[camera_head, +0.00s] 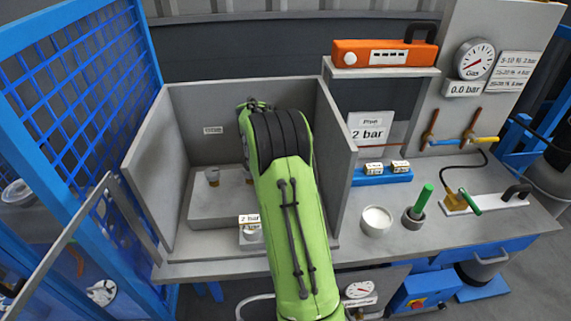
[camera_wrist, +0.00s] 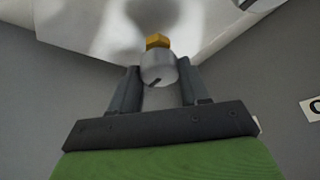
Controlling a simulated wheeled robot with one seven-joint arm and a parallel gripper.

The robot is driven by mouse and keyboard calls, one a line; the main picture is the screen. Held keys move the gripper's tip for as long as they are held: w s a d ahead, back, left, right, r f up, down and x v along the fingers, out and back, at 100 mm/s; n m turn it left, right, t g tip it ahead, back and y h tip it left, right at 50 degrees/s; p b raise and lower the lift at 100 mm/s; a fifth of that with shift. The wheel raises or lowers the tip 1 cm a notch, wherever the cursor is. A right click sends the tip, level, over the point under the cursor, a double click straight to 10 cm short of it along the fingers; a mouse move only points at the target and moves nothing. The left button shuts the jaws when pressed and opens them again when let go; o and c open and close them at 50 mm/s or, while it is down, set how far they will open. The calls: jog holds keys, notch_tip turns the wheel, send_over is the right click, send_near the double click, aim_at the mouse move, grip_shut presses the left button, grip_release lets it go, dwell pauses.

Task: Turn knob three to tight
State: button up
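In the wrist view a round grey knob (camera_wrist: 158,70) with a dark mark on its face and a brass-coloured nut (camera_wrist: 157,41) behind it lies between my gripper's fingertips (camera_wrist: 158,72). One finger is on each side, close to the knob's edges. I cannot tell whether they touch it. No number shows on this knob, so I cannot confirm it is knob three. In the head view my green arm hides the gripper and that knob.
Booth walls stand left (camera_head: 150,180) and right (camera_head: 335,155) of my arm. Right of the booth are a white bowl (camera_head: 376,220), a grey cup (camera_head: 413,219) with a green tool, and a gas gauge (camera_head: 475,60) above.

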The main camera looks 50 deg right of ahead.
jog(key=o, duration=0.4)
jog(key=shift+o, duration=0.2)
jog(key=p+v, duration=0.3)
jog(key=v, duration=1.2)
jog(key=shift+r, duration=0.4)
jog(key=shift+a, duration=0.1)
